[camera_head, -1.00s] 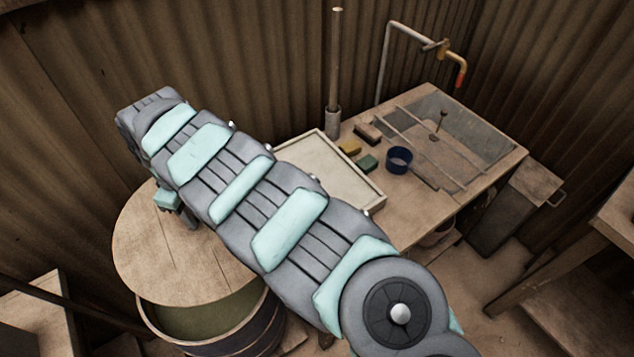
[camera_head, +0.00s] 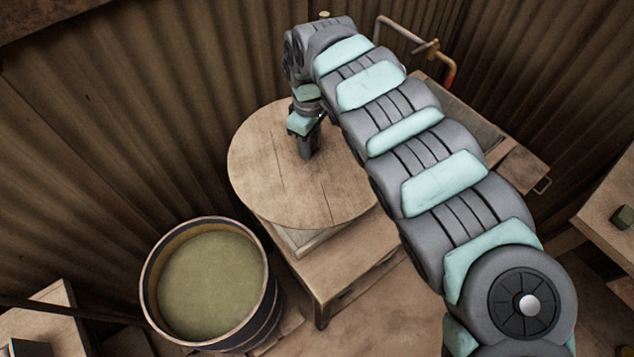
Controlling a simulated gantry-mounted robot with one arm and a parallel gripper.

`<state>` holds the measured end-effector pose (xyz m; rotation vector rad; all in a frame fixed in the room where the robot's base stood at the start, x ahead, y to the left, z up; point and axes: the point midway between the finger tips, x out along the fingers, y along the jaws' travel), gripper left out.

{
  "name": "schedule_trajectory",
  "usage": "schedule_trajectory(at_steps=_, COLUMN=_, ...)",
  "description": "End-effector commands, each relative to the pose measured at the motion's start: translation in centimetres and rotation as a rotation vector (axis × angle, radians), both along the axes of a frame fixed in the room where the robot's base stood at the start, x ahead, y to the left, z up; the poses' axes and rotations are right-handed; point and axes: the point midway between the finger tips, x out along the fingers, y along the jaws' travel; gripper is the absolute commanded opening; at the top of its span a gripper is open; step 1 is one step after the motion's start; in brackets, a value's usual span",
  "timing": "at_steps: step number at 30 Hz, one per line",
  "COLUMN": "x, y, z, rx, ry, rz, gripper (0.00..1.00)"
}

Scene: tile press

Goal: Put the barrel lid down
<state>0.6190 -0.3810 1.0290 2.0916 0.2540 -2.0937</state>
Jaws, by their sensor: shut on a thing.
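The barrel lid (camera_head: 270,175) is a round wooden disc. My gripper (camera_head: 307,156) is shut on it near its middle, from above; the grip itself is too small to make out. The lid is held above the sink table (camera_head: 345,275) and covers much of it, including most of the pale tray (camera_head: 300,241). The barrel (camera_head: 272,300) stands at the lower left, dark-banded and uncovered, with murky greenish liquid (camera_head: 210,283) inside. The lid is clear of the barrel's opening, up and to its right.
Corrugated walls (camera_head: 90,150) close in behind and at the left. A bent pipe with an orange-tipped tap (camera_head: 432,50) rises behind the table. A bench with a green block (camera_head: 622,216) is at the right. A low wooden surface (camera_head: 45,315) is at the lower left.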

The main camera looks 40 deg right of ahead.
Motion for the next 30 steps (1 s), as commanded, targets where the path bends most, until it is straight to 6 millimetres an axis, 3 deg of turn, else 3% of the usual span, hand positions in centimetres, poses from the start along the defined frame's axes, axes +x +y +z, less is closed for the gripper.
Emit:
schedule_trajectory(at_steps=15, x=0.1, y=0.3, z=-12.8, rx=0.004, ry=-0.001, rz=0.001, gripper=0.00)
schedule_trajectory(at_steps=30, x=0.1, y=0.1, z=-17.3, rx=0.002, ry=-0.003, rz=-0.001, gripper=0.00)
